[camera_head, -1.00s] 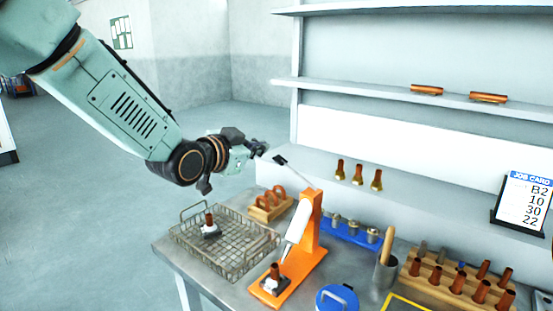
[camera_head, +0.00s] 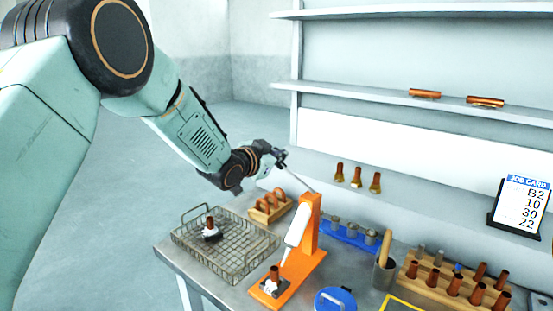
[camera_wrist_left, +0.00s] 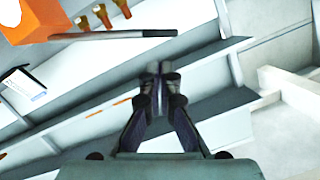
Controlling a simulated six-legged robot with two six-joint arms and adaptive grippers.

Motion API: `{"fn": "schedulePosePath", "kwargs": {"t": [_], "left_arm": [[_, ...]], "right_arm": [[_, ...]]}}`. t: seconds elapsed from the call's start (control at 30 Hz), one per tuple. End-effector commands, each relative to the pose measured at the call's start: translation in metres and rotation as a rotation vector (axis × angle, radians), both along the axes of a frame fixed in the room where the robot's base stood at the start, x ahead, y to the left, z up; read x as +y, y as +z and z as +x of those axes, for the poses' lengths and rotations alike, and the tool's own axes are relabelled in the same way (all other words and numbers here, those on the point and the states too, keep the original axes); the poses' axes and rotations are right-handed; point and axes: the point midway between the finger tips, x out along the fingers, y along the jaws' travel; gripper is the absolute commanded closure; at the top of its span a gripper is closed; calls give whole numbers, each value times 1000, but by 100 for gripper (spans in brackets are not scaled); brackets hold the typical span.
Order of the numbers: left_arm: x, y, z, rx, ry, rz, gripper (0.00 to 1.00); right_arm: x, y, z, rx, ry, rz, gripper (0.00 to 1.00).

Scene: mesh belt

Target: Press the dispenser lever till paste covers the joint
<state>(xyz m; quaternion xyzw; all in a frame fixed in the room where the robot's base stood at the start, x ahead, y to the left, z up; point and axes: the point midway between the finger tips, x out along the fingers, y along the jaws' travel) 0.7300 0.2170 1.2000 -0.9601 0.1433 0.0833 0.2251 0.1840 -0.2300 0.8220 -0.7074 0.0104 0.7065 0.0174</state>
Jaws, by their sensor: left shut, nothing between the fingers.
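The orange dispenser (camera_head: 311,232) stands on the bench with a white tube slanting down its front. Its thin grey lever (camera_head: 301,179) slopes up to the left from the top of the post. The lever also crosses the left wrist view (camera_wrist_left: 110,35) as a grey bar. A copper joint (camera_head: 274,272) stands upright on the dispenser's base below the tube; I cannot tell if paste is on it. My left gripper (camera_head: 282,157) is shut and empty at the lever's raised end, whose tip it hides. In the left wrist view its fingertips (camera_wrist_left: 160,70) are just below the bar; contact is unclear.
A wire basket (camera_head: 240,268) with another copper piece (camera_head: 210,224) stands on the left. A blue tray (camera_head: 345,237), blue lid (camera_head: 336,299) and wooden rack (camera_head: 440,286) stand to the right. Shelves rise behind.

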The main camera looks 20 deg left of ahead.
Motion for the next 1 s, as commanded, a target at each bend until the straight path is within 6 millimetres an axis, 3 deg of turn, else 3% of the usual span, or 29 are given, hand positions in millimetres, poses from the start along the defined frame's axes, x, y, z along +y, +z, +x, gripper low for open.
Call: {"fn": "schedulePosePath", "kwargs": {"t": [0.2,0.67,1.0], "left_arm": [[7,-15,3,-4,0,0,100],[9,-18,3,-1,0,-6,100],[17,-29,6,46,1,-135,100]], "right_arm": [[0,2,0,0,0,0,60],[0,3,0,0,0,0,60],[0,14,0,0,0,0,60]]}}
